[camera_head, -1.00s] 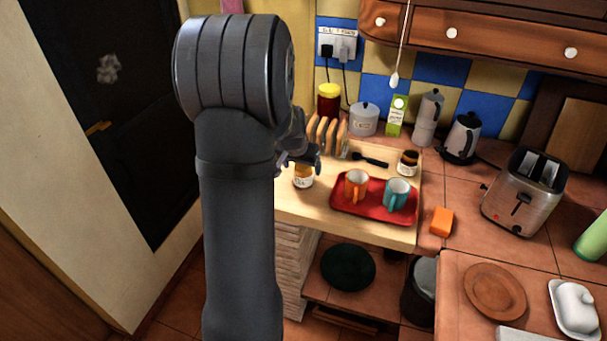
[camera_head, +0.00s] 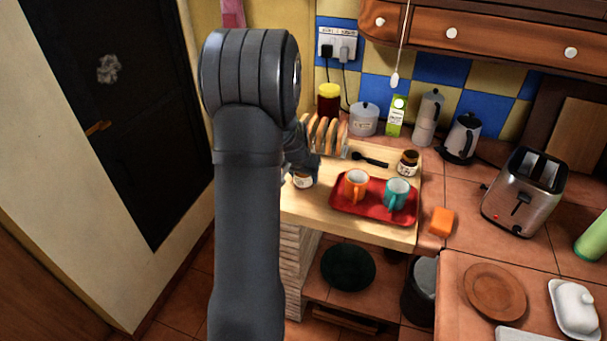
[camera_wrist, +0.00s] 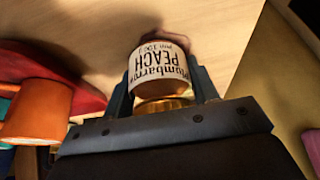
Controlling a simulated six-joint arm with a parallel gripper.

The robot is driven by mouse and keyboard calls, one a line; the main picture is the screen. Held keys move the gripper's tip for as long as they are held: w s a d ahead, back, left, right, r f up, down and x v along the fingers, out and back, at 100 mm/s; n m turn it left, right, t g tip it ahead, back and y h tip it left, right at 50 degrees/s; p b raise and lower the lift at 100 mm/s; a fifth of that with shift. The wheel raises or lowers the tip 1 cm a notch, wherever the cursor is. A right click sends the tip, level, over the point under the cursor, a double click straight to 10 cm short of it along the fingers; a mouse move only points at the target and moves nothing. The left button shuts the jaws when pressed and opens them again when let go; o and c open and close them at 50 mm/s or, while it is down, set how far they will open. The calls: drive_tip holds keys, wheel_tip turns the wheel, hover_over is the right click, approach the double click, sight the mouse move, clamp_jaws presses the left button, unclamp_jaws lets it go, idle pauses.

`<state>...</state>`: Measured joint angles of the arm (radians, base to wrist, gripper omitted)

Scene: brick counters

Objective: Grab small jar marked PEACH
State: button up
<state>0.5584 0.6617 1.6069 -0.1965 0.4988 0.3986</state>
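The small jar (camera_wrist: 157,70) has a white label reading PEACH and a golden lid; in the wrist view it appears label-side up close. In the head view the jar (camera_head: 302,181) stands on the pale wooden board, its upper part hidden by my gripper. My gripper (camera_head: 303,168) is down over the jar from above. In the wrist view my gripper's fingers (camera_wrist: 160,82) stand on either side of the jar, close to it. They look open, with a narrow gap by the lid at right; contact on the left is hard to judge.
A red tray (camera_head: 372,217) with an orange mug (camera_head: 355,184) and a teal mug (camera_head: 396,194) lies just right of the jar. A toast rack (camera_head: 326,135) stands close behind. Another small jar with a dark lid (camera_head: 408,163) stands further right. The board's (camera_head: 320,218) front left is clear.

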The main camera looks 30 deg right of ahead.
drive_tip(key=shift+c, duration=1.3)
drive_tip(key=shift+r, duration=0.1)
